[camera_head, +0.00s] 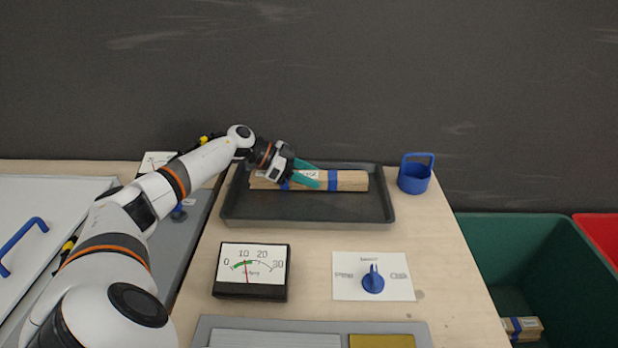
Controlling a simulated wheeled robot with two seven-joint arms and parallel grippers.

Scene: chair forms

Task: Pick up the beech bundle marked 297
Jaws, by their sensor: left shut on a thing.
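A beech bundle (350,181) with blue bands lies in or just above the dark tray (300,213) at the back of the table. A white label shows on it, partly covered by my gripper, and its number is too small to read. My left gripper (308,174) reaches in from the left, with teal fingers shut on the bundle left of its middle. I cannot tell whether the bundle is clear of the tray floor. My right gripper is not in view.
A blue cup-like holder (413,177) stands right of the tray. A gauge (251,271) and a blue knob on a white plate (373,279) sit in front. A green bin (530,255) holding another wood piece (522,328) and a red bin (600,238) are at right.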

